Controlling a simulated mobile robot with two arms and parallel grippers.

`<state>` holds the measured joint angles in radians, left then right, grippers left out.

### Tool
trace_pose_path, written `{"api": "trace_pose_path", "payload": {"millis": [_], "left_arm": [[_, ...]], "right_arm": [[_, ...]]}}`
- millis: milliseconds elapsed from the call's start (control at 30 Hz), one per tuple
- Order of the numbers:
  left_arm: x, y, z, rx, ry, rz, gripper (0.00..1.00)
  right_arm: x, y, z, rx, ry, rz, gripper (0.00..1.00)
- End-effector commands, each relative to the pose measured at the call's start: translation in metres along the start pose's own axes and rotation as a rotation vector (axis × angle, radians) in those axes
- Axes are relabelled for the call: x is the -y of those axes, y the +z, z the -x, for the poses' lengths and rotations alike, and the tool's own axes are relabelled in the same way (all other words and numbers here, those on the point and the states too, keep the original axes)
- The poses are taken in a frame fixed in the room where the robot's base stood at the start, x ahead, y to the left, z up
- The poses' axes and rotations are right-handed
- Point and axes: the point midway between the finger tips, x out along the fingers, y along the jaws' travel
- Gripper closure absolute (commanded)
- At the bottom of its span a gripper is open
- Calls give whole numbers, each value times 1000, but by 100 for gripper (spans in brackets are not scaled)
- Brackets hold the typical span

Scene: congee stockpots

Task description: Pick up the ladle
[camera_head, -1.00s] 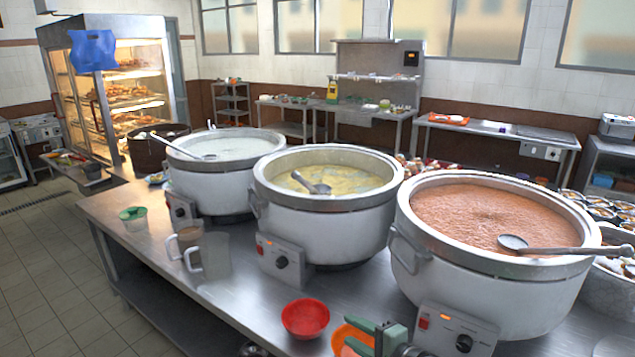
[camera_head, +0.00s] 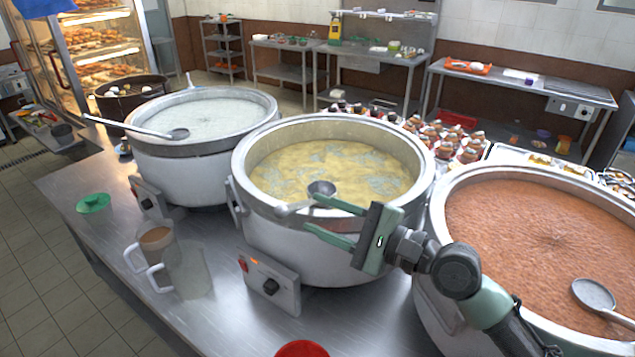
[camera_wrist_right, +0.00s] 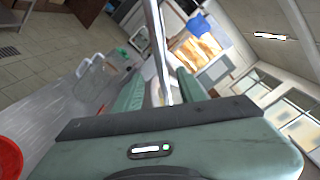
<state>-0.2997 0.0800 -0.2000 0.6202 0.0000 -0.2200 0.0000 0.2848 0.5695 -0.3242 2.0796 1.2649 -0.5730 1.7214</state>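A metal ladle (camera_head: 321,189) rests in the middle pot of yellow congee (camera_head: 268,222), its bowl at the surface and its handle (camera_head: 290,208) lying over the near rim. My right gripper (camera_head: 311,213) is open at that rim, with one green finger above the other and the fingertips close to the handle. In the right wrist view, a shiny metal bar (camera_wrist_right: 158,45), apparently the handle, runs between the two spread fingers (camera_wrist_right: 160,92). I cannot tell whether it touches them. My left gripper is not in view.
A white congee pot (camera_head: 190,160) with a ladle stands left, and a reddish pot (camera_head: 432,270) with a ladle stands right.

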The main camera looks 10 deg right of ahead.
Motion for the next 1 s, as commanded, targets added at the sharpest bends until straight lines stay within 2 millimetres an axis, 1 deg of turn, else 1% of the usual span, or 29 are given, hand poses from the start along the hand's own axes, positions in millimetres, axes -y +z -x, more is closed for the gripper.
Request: {"api": "trace_pose_path", "payload": {"millis": [67, 267, 467, 600, 700, 900, 967, 1000], "left_arm": [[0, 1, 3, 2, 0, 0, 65], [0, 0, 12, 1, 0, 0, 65], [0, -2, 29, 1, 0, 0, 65], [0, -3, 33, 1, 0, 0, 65], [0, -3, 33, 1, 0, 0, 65], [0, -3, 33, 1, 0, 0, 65], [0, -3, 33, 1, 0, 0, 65], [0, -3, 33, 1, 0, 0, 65]], "right_arm": [[2, 3, -4, 5, 0, -4, 60], [3, 4, -27, 5, -1, -5, 60], [8, 7, -55, 5, 0, -4, 60], [6, 5, -73, 4, -1, -4, 60], [4, 4, -77, 2, 0, -3, 60], [4, 3, -78, 2, 0, -2, 60], [4, 3, -78, 2, 0, -2, 77], [4, 3, -77, 2, 0, -2, 88]]}}
